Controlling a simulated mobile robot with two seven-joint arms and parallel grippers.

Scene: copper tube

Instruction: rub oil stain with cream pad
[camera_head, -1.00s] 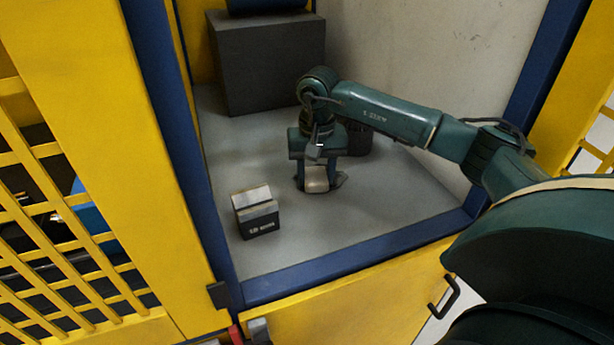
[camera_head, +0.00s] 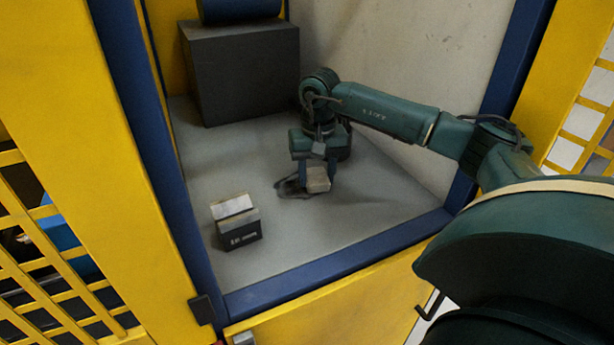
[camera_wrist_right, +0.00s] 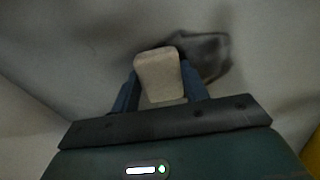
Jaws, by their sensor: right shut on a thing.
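The cream pad (camera_head: 317,180) is between the fingers of my right gripper (camera_head: 315,178), which is shut on it. The pad also shows in the right wrist view (camera_wrist_right: 158,75), with a blue finger on each side. A dark oil stain (camera_head: 292,187) lies on the grey floor of the enclosure. In the head view the stain is just left of the pad and partly hidden by the gripper. In the right wrist view the stain (camera_wrist_right: 208,54) shows beside and behind the pad. The pad is at or close to the floor; I cannot tell if it touches. My left gripper is out of view.
A small dark box with a pale top (camera_head: 236,222) stands on the floor to the left of the stain. A large dark block (camera_head: 243,72) stands at the back, with a blue cylinder (camera_head: 240,8) on it. Blue frame posts (camera_head: 145,130) and a front sill (camera_head: 330,267) bound the enclosure.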

